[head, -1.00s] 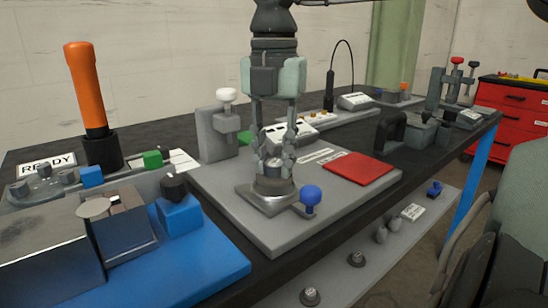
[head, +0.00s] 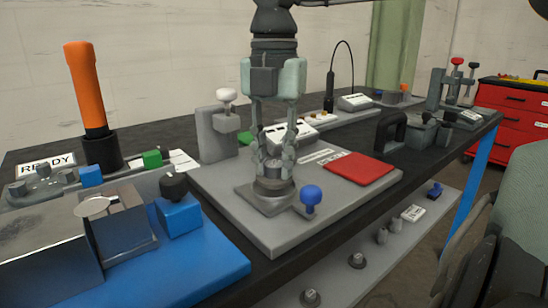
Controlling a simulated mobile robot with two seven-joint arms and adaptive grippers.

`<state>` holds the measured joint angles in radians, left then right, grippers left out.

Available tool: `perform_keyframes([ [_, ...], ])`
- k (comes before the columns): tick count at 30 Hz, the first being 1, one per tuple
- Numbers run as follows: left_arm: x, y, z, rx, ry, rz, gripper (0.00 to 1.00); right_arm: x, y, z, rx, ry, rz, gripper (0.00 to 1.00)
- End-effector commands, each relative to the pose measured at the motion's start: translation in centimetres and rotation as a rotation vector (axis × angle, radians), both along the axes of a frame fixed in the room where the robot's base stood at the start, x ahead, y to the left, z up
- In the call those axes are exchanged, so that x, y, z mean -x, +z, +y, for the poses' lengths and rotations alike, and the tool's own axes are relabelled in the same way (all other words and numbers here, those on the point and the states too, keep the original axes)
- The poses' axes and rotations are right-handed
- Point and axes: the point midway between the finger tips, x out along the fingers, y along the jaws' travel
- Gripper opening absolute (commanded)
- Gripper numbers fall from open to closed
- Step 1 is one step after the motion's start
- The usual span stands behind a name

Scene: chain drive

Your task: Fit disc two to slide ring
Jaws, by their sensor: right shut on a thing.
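My right gripper (head: 274,165) points straight down over the grey plate and is shut on a small metal disc (head: 273,172). The disc sits at the top of a round metal ring (head: 274,190) on a square grey base (head: 262,203). The fingers hide part of the disc, so I cannot tell whether it is fully seated in the ring. A blue ball knob (head: 310,194) stands at the right corner of this base. My left gripper is not in view.
A red pad (head: 360,168) lies to the right on the grey plate (head: 285,238). A grey post with a white knob (head: 227,96) stands behind left. A blue fixture (head: 190,270) fills the front left, with an orange handle (head: 86,85) behind it.

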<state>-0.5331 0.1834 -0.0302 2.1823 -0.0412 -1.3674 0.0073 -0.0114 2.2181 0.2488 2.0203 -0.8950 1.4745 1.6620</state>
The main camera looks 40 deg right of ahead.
Motion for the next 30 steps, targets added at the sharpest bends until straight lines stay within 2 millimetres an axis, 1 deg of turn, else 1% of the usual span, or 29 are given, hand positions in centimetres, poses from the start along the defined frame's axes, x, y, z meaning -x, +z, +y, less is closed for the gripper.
perform_keyframes([
  [19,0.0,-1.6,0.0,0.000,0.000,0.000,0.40,0.0,-1.7,0.0,0.001,0.000,0.000,0.00],
  [20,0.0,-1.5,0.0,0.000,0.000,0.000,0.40,0.0,-1.6,0.0,0.001,0.000,0.000,0.28],
  [21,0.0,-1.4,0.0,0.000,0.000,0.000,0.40,0.0,-1.6,0.0,0.001,0.000,0.000,0.33],
  [25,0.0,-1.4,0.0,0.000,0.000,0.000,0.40,0.0,-1.6,0.0,0.001,0.000,0.000,0.49],
  [30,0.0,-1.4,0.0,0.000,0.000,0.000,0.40,0.0,-1.6,0.0,0.001,0.000,0.000,0.50],
])
